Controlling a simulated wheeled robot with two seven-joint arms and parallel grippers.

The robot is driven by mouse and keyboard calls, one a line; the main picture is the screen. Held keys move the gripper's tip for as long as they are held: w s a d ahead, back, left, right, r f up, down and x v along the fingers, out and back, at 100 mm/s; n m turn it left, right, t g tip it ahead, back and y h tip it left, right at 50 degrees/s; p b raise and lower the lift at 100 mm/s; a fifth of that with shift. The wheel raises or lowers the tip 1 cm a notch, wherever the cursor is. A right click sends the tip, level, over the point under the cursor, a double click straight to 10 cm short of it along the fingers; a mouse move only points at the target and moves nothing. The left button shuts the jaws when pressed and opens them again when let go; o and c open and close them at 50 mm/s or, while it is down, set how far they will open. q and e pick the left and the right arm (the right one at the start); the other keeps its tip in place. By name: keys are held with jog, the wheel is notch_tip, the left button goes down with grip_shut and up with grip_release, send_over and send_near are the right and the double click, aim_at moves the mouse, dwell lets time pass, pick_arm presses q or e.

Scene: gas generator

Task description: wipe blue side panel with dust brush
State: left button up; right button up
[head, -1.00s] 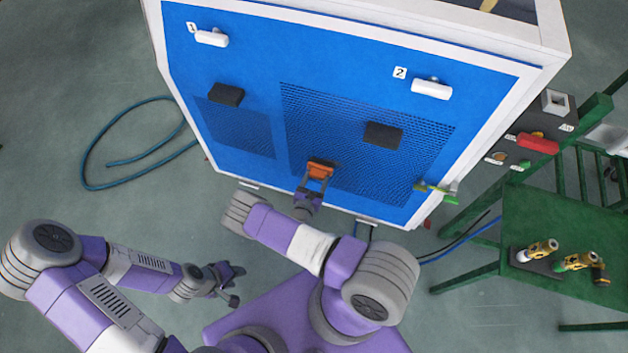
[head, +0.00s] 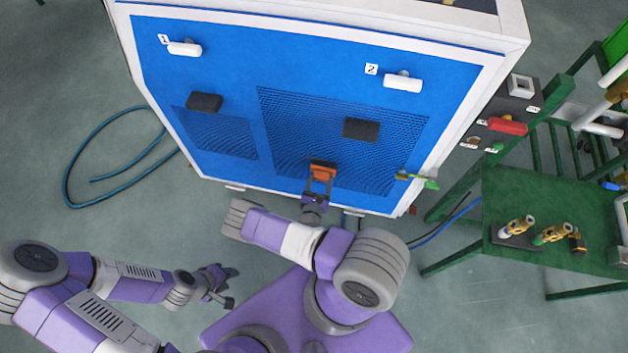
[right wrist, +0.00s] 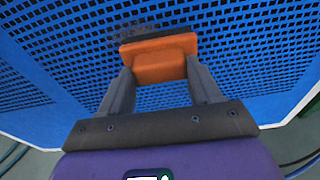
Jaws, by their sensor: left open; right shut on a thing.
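The blue side panel (head: 235,78) of the white-framed generator fills the upper middle of the head view. It carries two mesh grilles; the larger mesh (right wrist: 230,50) fills much of the right wrist view. My right gripper (head: 318,180) is shut on the dust brush (head: 323,168), an orange block with dark bristles. The brush (right wrist: 160,60) is at the lower part of the larger grille, with its bristles towards the mesh; they appear to touch it. My left gripper (head: 222,283) is open and empty, low on the left, away from the panel.
Two white handles (head: 185,48) (head: 403,82) and two dark blocks (head: 204,102) (head: 361,129) stick out from the panel. A green-handled valve (head: 418,179) is at its lower right. A green table (head: 540,195) with brass fittings stands right. A hose (head: 70,175) lies on the left floor.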

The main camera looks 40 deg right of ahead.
aim_at(329, 176)
jog(key=s+d, duration=0.3)
jog(key=shift+a+r+p, duration=0.1)
jog(key=shift+r+p, duration=0.65)
jog(key=shift+r, duration=0.05)
jog(key=shift+w+a+f, duration=0.1)
jog(key=shift+w+a, duration=0.35)
jog(key=shift+w, duration=0.05)
jog(key=shift+w+a+b, duration=0.25)
jog(key=shift+w+a, duration=0.3)
jog(key=shift+w, duration=0.2)
jog(key=shift+w+a+b, duration=0.25)
jog(key=shift+w+a, duration=0.3)
jog(key=shift+w, duration=0.2)
jog(key=shift+w+a+b, duration=0.35)
jog(key=shift+w+a, duration=0.75)
jog(key=shift+w, duration=0.05)
jog(key=w+a+b, duration=0.1)
jog(key=w+a, duration=0.1)
jog(key=shift+w+a, duration=0.3)
jog(key=shift+w, duration=0.05)
